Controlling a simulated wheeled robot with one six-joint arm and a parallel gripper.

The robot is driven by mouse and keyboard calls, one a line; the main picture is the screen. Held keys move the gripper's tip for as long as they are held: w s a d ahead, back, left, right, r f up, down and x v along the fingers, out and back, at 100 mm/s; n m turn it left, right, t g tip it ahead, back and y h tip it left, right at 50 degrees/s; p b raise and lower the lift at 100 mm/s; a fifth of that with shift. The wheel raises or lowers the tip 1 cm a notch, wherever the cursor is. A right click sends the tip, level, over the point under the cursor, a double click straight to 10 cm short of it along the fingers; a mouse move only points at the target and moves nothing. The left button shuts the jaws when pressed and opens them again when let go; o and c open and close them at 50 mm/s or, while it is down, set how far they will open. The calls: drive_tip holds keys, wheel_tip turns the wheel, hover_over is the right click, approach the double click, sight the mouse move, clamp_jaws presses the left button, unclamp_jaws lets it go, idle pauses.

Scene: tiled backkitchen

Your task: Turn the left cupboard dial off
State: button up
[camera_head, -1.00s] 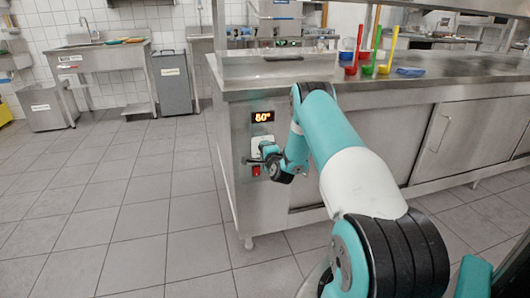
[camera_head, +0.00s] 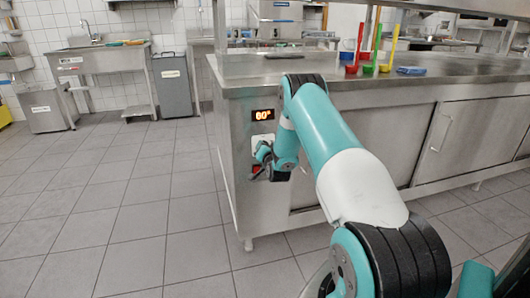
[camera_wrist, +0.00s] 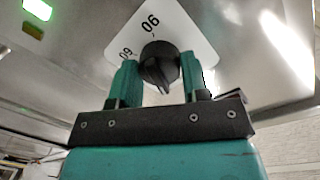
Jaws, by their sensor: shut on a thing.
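The dial (camera_wrist: 160,62) is a black knob on a white plate with printed numbers, seen in the wrist view. My gripper (camera_wrist: 158,84) has its two green fingers on either side of the knob and is shut on it. In the head view my gripper (camera_head: 258,158) is at the end panel of the steel cupboard (camera_head: 236,150) and hides the dial. Part of the white plate (camera_head: 263,141) shows above it. A lit orange display (camera_head: 262,115) above the plate seems to read 00°, but the first digit is unclear.
A red switch (camera_head: 256,170) sits just below my gripper, partly hidden. The steel worktop (camera_head: 300,66) overhangs the panel, with colourful ladles (camera_head: 368,60) on it. A green light (camera_wrist: 38,9) shows in the wrist view. The tiled floor to the left is clear.

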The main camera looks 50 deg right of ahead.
drive_tip(key=shift+a+f+n+h+b, duration=0.1)
drive_tip(key=shift+n+h+b, duration=0.45)
drive_tip(key=shift+n, duration=1.55)
drive_tip(key=shift+y, duration=0.25)
drive_tip(key=o, duration=0.9)
drive_tip(key=b+v, duration=1.6)
drive_tip(key=v, duration=0.1)
drive_tip(key=shift+s, duration=0.1)
